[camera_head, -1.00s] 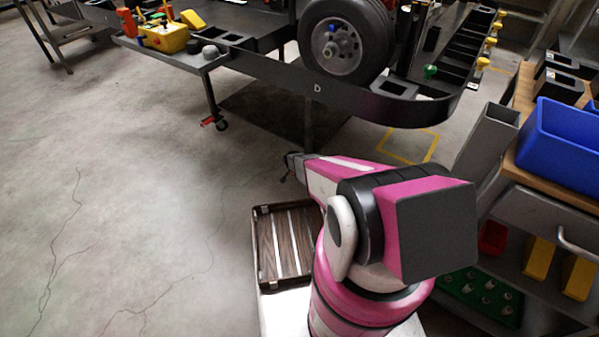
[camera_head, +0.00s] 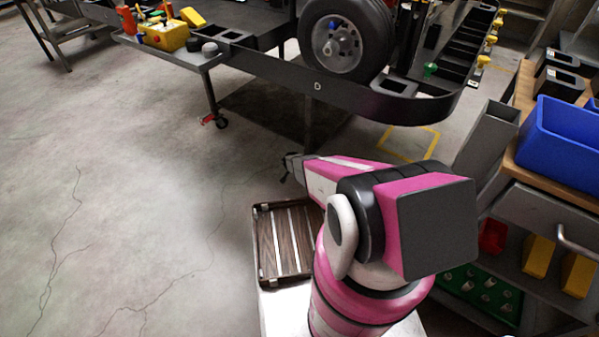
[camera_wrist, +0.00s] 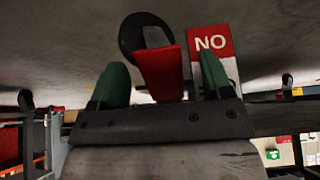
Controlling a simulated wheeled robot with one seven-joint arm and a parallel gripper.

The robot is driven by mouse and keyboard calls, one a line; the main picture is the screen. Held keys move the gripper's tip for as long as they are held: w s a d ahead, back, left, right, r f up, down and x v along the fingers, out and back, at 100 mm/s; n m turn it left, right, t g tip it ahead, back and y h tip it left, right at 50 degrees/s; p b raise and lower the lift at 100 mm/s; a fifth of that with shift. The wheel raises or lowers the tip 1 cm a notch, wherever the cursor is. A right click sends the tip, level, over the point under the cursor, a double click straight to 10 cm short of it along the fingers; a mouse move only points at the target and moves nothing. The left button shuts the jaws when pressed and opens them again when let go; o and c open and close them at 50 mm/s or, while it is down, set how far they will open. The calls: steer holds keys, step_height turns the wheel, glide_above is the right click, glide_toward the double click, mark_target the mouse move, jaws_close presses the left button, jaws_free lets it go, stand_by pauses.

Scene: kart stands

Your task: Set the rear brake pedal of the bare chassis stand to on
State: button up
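A red brake pedal (camera_wrist: 160,75) shows close up in the wrist view, with a dark caster wheel (camera_wrist: 146,32) just beyond it; this view is upside down, floor at the top. My gripper (camera_wrist: 162,82) is open, its green fingertips on either side of the pedal with a gap on each side. In the head view my gripper (camera_head: 290,167) is low over the floor, near the foot of a leg of the chassis stand marked D (camera_head: 345,94). The pedal there is hidden or too small to see. I cannot tell whether it is on or off.
Another red caster pedal (camera_head: 207,119) is on the leg farther left. A slatted brown tray (camera_head: 284,243) lies beside my arm. A grey cart with a blue bin (camera_head: 560,150) stands at the right. Floor at the left is clear.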

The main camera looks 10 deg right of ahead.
steer(key=v, duration=1)
steer(key=shift+r, duration=0.4)
steer(key=shift+s+a, duration=0.15)
